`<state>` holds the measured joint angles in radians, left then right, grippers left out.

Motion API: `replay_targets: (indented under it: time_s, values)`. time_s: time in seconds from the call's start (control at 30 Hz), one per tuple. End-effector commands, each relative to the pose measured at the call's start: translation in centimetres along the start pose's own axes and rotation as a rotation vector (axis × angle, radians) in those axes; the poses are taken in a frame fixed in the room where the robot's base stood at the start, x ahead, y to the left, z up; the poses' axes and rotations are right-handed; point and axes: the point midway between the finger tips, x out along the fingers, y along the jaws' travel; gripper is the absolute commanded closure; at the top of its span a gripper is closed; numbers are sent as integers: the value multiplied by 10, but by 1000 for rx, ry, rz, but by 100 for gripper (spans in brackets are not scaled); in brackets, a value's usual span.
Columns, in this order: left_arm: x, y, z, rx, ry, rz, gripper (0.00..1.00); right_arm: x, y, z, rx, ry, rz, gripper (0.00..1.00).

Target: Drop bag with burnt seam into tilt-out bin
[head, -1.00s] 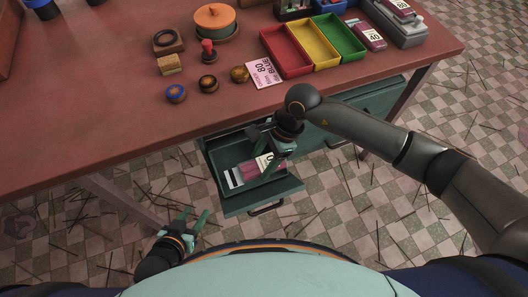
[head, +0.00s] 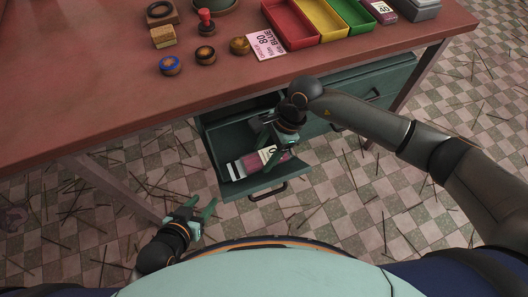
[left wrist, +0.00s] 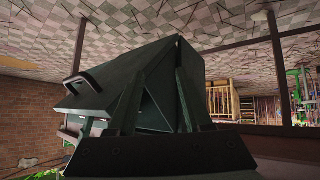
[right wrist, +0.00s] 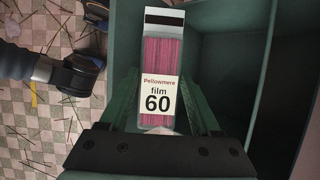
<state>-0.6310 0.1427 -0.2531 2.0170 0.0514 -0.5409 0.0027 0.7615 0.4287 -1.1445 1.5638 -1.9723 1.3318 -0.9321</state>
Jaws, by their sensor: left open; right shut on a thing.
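The bag (head: 248,165) is a clear packet of pink sticks with a white label reading "film 60". A dark strip crosses its white far end, plain in the right wrist view (right wrist: 162,55). My right gripper (head: 276,153) is shut on its near end, with fingers at both sides of it. The bag is at the open mouth of the green tilt-out bin (head: 232,192), which leans out under the table. I cannot tell whether it touches the bin. My left gripper (head: 200,207) is open and empty, low and left of the bin, which also shows in the left wrist view (left wrist: 90,95).
The red-brown table (head: 110,110) overhangs the bin. On it are stamps, a pink card (head: 266,45) and red (head: 290,20), yellow and green trays. A closed green drawer front (head: 360,90) is right of the bin. The tiled floor in front has scattered sticks.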

Motion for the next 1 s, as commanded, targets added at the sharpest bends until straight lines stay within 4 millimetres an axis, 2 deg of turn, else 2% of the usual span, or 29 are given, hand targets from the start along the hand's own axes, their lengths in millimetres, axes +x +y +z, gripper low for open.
replay_targets:
  time_s: [0.17,0.2,0.5,1.0]
  values:
    - [0,0,-1,1,2,1,50,0,0,0,0,0,-1,93]
    - [0,0,-1,1,2,1,50,0,0,0,0,0,-1,34]
    - [0,0,-2,1,5,1,50,0,0,0,0,0,-1,1]
    - [0,0,-2,1,5,0,50,0,0,0,0,0,0,1]
